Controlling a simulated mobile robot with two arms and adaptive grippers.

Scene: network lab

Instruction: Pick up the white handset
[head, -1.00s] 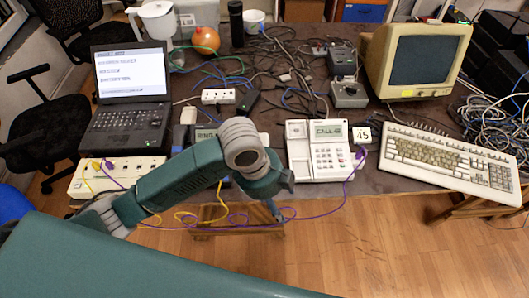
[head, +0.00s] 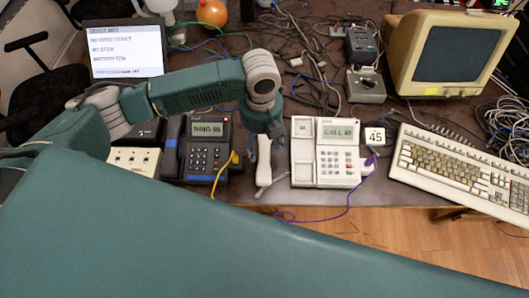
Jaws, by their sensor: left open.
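The white handset (head: 264,164) lies on the dark table, between the dark phone and the white phone, left of the white phone and apart from it. The white phone (head: 329,151) has a small screen reading "CALL 45" and an empty-looking cradle on its left side. My left gripper (head: 266,132) is over the far end of the handset and hides that end. It is open, and I cannot tell whether its fingers touch the handset. My right gripper is out of view.
A dark phone (head: 203,147) with a yellow cable stands left of the handset. A "45" tag (head: 375,137) and a keyboard (head: 462,166) are to the right. A purple cable (head: 349,198) loops over the front edge. Tangled cables and grey boxes (head: 365,86) fill the back.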

